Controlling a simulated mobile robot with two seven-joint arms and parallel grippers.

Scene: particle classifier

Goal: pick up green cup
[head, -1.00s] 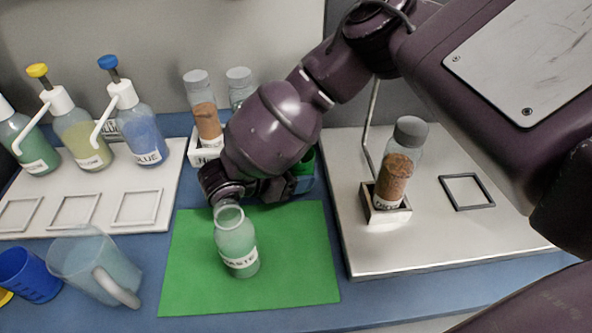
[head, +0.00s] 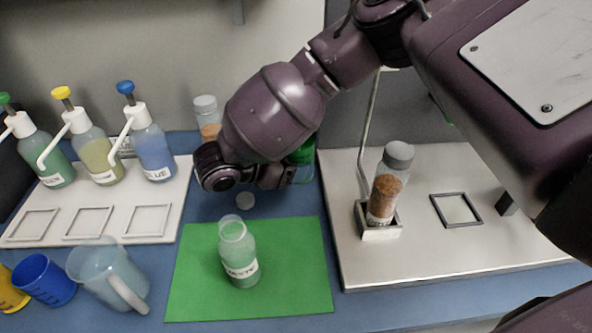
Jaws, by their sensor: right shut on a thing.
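The green cup (head: 303,153) shows only in part in the head view, behind and to the right of my right gripper. My wrist hides most of it. My right gripper (head: 285,178) is beyond the green mat and is shut on the cup. Its fingertips are mostly hidden by the arm. I cannot tell how far the cup is above the table. My left gripper is not in view.
A waste bottle (head: 238,258) stands on the green mat (head: 300,270). A jar of brown material (head: 386,185) stands on the steel plate (head: 440,255) at right. Pump bottles (head: 152,148), a clear jug (head: 110,275) and a blue cup (head: 45,280) are at left.

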